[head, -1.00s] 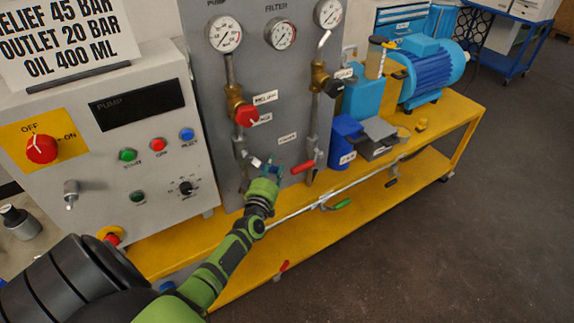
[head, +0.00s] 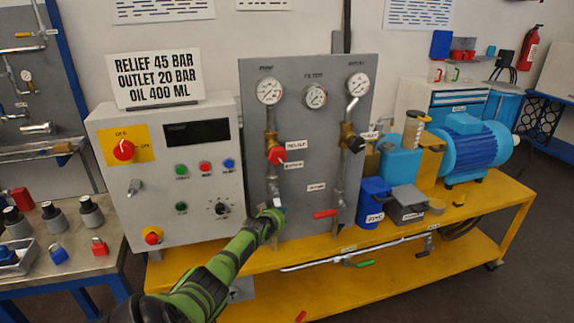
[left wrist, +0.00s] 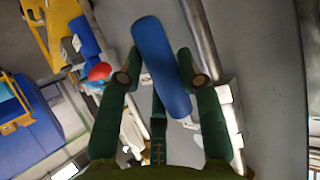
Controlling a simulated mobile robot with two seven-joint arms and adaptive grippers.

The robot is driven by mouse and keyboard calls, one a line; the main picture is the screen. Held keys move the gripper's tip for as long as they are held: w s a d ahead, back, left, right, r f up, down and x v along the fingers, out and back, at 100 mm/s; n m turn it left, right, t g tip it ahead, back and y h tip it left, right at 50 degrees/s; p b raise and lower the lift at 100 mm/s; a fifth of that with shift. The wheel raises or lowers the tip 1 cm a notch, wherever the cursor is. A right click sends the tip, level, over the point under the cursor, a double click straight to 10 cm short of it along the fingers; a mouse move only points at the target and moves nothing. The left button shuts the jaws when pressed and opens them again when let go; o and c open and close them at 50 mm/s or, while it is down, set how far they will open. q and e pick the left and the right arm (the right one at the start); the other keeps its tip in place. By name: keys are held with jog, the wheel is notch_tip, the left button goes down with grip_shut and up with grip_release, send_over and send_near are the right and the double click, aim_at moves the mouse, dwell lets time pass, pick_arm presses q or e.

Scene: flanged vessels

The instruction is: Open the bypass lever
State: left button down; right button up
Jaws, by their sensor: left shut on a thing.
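A blue lever handle (left wrist: 160,65) fills the middle of the left wrist view, between the two dark green fingers of my left gripper (left wrist: 162,78). The gripper is shut on this handle. In the head view my left gripper (head: 272,216) is at the lower part of the grey panel (head: 312,140), at the foot of the left pipe. It hides most of the handle there. The small label near it cannot be read, so I cannot tell by name that this is the bypass lever. My right gripper is not in view.
A red lever (head: 325,214) sits close to the right, on the right pipe. A red knob (head: 276,156) is above on the left pipe. A control box (head: 165,170) stands left. A green-handled lever (head: 362,263) hangs along the yellow bench's (head: 470,215) front.

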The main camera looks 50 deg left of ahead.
pick_arm(q)
jog(key=shift+s+a+r, duration=0.15)
dwell(0.5)
jog(key=c, duration=0.8)
grip_release()
jog(key=shift+s, duration=0.1)
jog(key=v, duration=1.1)
jog(key=shift+s+d+r, duration=0.15)
jog(key=shift+d+r, duration=0.1)
jog(key=shift+d, duration=0.05)
